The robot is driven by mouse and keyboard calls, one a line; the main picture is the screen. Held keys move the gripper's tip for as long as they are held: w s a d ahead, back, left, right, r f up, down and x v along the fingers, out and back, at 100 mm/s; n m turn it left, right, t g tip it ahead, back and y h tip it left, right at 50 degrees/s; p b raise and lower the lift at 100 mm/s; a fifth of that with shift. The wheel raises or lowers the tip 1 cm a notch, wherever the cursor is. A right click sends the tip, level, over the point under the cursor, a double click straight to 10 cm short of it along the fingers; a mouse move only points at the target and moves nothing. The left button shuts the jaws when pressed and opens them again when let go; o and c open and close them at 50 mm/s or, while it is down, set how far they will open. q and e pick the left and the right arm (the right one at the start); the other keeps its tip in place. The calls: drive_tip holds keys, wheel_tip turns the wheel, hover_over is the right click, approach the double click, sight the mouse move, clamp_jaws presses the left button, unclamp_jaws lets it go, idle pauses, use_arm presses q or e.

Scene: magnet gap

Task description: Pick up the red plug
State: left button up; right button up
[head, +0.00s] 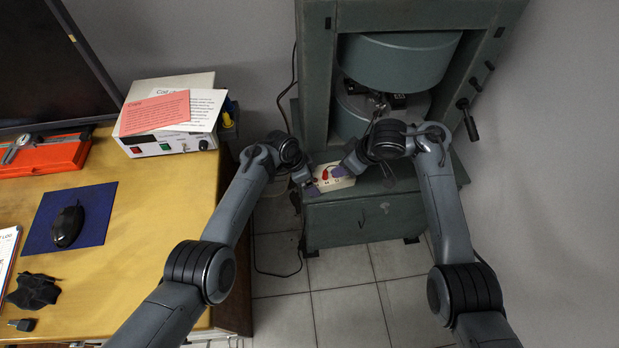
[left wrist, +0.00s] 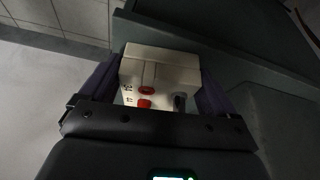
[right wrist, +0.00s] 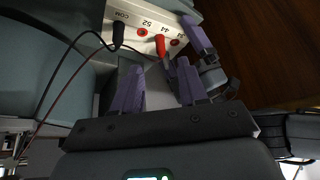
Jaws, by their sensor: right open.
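The red plug (right wrist: 160,44) stands in a white socket box (right wrist: 190,12), between red sockets, with a thin lead running off it. The plug also shows in the head view (head: 325,174) and the left wrist view (left wrist: 144,104). My right gripper (right wrist: 159,65) is open and empty, its purple fingers pointing at the box with the plug just beyond and between the tips. My left gripper (left wrist: 160,82) has its fingers against both sides of the box's end and appears shut on it. A black plug (right wrist: 118,35) sits in the socket marked COM.
The box lies on the ledge of a green magnet frame (head: 360,215), below the round poles (head: 400,60). Leads hang near my right gripper. A wooden desk (head: 130,240) with a power supply (head: 170,143) is at left.

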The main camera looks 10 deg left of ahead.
use_arm(q)
drive_tip(key=c, duration=0.4)
drive_tip(key=shift+c, duration=0.8)
use_arm(e)
drive_tip(key=shift+o, duration=0.5)
